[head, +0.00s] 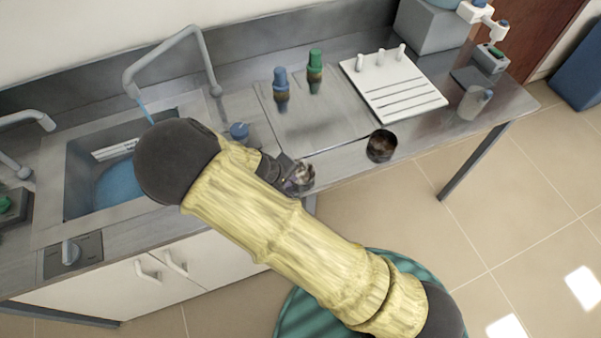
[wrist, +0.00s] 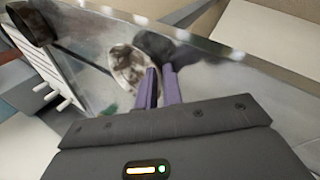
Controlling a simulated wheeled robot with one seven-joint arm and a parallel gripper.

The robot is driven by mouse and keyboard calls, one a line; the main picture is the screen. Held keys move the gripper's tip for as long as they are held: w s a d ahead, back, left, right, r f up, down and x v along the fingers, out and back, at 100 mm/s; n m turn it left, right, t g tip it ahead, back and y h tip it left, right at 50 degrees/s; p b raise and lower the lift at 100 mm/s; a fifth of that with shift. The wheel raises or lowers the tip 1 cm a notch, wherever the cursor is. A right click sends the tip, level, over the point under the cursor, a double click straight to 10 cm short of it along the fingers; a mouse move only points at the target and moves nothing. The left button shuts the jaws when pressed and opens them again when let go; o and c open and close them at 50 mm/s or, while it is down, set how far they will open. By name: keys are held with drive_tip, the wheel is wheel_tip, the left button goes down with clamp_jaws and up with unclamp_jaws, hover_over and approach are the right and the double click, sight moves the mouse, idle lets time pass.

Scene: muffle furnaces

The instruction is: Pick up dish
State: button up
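A small round glassy dish (head: 299,178) with a mottled brown-grey inside is at the front edge of the steel counter, right by my gripper (head: 284,174). In the wrist view the same dish (wrist: 126,66) shows its round mouth just left of the fingertips. My gripper's two purple fingers (wrist: 161,78) are close together with a narrow gap between them. The left finger overlaps the dish's right rim in the picture. Whether the fingers touch the wall is unclear. In the head view my arm partly hides the gripper.
A second, darker dish (head: 381,147) stands to the right near the counter's edge. A white rack (head: 395,88), a jug (head: 474,102) and blue-topped (head: 281,88) and green-topped (head: 315,70) bottles stand behind. A sink (head: 85,150) with a tall faucet is at left.

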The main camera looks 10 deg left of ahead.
clamp_jaws()
drive_tip(key=shift+r, duration=0.15)
wheel_tip(320, 180, up, 10)
drive_tip(key=b, duration=0.1)
idle(0.4)
idle(0.4)
